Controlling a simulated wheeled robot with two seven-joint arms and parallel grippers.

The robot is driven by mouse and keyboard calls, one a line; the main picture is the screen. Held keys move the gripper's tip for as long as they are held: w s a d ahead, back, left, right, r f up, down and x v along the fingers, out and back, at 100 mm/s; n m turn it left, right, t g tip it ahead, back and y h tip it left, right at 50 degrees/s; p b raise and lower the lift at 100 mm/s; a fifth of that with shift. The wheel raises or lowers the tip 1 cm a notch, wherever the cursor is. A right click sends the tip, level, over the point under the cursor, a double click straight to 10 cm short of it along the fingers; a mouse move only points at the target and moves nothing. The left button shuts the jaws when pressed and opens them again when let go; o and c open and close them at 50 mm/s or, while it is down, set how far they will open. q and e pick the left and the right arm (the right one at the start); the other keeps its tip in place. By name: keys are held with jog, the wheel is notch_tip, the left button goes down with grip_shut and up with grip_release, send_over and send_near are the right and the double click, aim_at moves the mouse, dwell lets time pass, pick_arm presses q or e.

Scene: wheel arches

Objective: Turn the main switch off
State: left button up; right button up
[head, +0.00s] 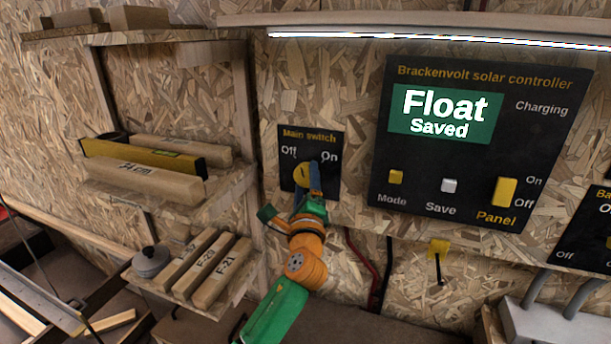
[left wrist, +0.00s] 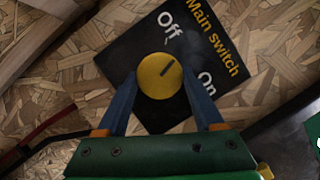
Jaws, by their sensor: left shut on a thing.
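The main switch is a black plate (head: 290,135) lettered "Off" on the left and "On" on the right, with a round yellow knob (head: 300,174). In the left wrist view the plate (left wrist: 128,53) appears turned, and the dark line on the knob (left wrist: 157,80) points between "Off" and "On". My left gripper (head: 306,180) is at the knob, its blue fingers on either side and shut on it. One finger partly hides the knob in the head view. My right gripper is not in view.
A solar controller panel (head: 385,165) reading "Float Saved" hangs to the right, with Mode, Save and Panel controls. Shelves with wooden blocks (head: 140,182) stand to the left. A yellow hook (head: 438,249) and dark cables (head: 385,280) are below.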

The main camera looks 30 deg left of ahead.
pick_arm(q)
jog(key=n+g+p, duration=0.1)
jog(key=n, duration=0.1)
jog(key=n+p, duration=0.1)
jog(key=n, duration=0.1)
jog(key=shift+r+g+p, duration=0.3)
jog(key=shift+g+p, duration=0.1)
jog(key=shift+n+g+p, duration=0.3)
jog(key=shift+n+p, duration=0.4)
jog(key=shift+n, duration=0.4)
jog(key=o, duration=1.4)
jog(key=shift+f, duration=0.1)
jog(key=b+v, duration=0.1)
jog(key=v, duration=0.6)
